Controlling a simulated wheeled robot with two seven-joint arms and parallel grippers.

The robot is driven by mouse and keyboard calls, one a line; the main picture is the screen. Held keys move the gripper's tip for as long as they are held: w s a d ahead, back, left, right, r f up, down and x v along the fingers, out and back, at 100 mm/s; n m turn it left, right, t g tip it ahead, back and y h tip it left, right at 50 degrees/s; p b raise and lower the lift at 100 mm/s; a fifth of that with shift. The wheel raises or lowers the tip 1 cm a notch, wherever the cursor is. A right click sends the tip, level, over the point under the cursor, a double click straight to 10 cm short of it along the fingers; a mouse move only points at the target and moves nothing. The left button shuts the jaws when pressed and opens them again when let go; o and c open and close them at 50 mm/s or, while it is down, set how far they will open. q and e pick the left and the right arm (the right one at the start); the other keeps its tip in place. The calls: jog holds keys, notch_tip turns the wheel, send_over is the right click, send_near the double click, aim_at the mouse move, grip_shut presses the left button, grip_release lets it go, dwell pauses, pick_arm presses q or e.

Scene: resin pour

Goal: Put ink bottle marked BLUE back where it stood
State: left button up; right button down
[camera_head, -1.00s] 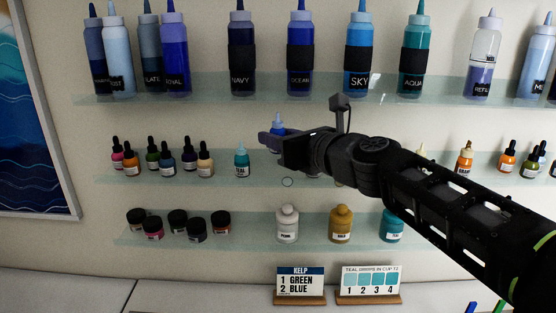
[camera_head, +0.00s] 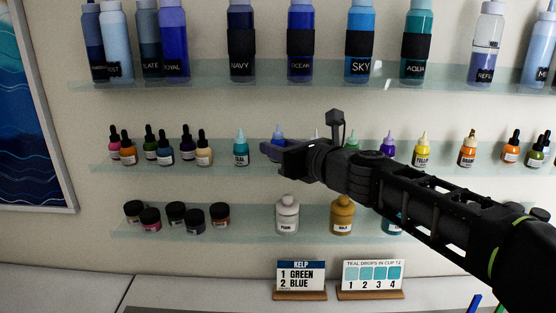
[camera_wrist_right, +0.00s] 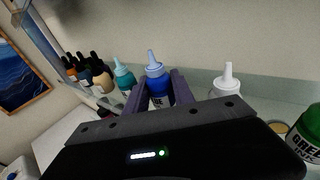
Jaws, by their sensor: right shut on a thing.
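The blue ink bottle (camera_wrist_right: 157,82) has a pale blue nozzle cap and stands upright between the fingers of my right gripper (camera_wrist_right: 155,95) in the right wrist view. Its label is mostly hidden by the gripper. In the head view the bottle's cap (camera_head: 278,133) shows above the right gripper (camera_head: 272,150), which is shut on it at the middle glass shelf (camera_head: 110,168). I cannot tell whether its base touches the shelf. My left gripper is not in view.
The teal bottle (camera_head: 241,150) stands just left of the held bottle. A white bottle (camera_wrist_right: 227,85) and a green bottle (camera_wrist_right: 308,135) stand right of it. Jars and larger paint bottles line the lower shelf. Tall bottles fill the upper shelf.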

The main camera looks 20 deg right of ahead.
jog(key=shift+w+f, duration=0.15)
jog(key=shift+f, duration=0.3)
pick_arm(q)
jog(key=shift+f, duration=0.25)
pick_arm(e)
jog(key=shift+d+r, duration=0.1)
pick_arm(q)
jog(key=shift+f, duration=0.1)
pick_arm(e)
jog(key=shift+f, duration=0.3)
jog(key=c, duration=1.1)
grip_release()
jog(key=shift+r, duration=0.2)
jog(key=shift+r+p, duration=0.25)
jog(key=shift+p, duration=0.05)
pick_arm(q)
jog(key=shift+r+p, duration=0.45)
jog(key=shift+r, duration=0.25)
pick_arm(e)
jog(key=v, duration=1.2)
jog(key=shift+f, duration=0.2)
